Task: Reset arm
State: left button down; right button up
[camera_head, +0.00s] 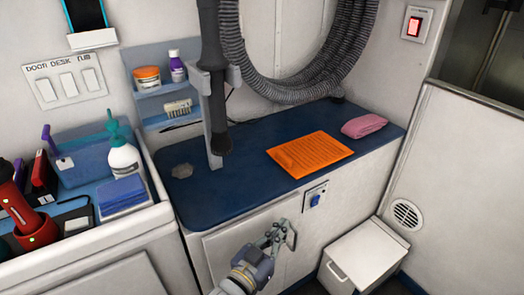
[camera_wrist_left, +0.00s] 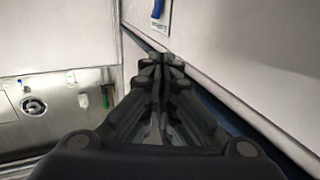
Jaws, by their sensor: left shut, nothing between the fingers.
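My left gripper (camera_head: 281,234) shows at the bottom middle of the head view, in front of the white cabinet face below the blue counter top (camera_head: 225,190). In the left wrist view its fingers (camera_wrist_left: 161,62) are together with nothing between them. It is apart from the orange mat and the other items on the counter. My right gripper is in neither view.
An orange mat (camera_head: 309,154) and a folded pink cloth (camera_head: 364,125) lie on the counter. A black hose nozzle (camera_head: 221,139) hangs at its back. A white lidded bin (camera_head: 366,255) stands on the floor at right. A crowded side shelf (camera_head: 150,222) is at left.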

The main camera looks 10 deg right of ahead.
pick_arm(q)
jog(key=s+a+f+n+g+y, duration=0.1)
jog(key=s+a+f+g+y, duration=0.2)
jog(key=a+f, duration=0.55)
jog(key=s+a+f+n+g+y, duration=0.25)
jog(key=s+a+f, duration=0.3)
jog(key=f, duration=0.65)
jog(key=s+a+f+n+g+y, duration=0.1)
jog(key=s+a+f+y, duration=0.25)
jog(key=a+f, duration=0.45)
jog(key=s+a+f+n+g+y+p, duration=0.1)
jog(key=s+a+f+g, duration=0.3)
jog(key=s, duration=0.5)
jog(key=s+a+f+g+y, duration=0.1)
jog(key=s+a+f, duration=0.4)
jog(key=s, duration=0.4)
jog(key=s+a+g+p, duration=0.1)
jog(key=s+a+p, duration=0.1)
jog(key=s+p, duration=1.2)
jog(key=shift+s+f+y, duration=0.15)
jog(key=shift+s+y, duration=0.15)
jog(key=shift+s, duration=0.15)
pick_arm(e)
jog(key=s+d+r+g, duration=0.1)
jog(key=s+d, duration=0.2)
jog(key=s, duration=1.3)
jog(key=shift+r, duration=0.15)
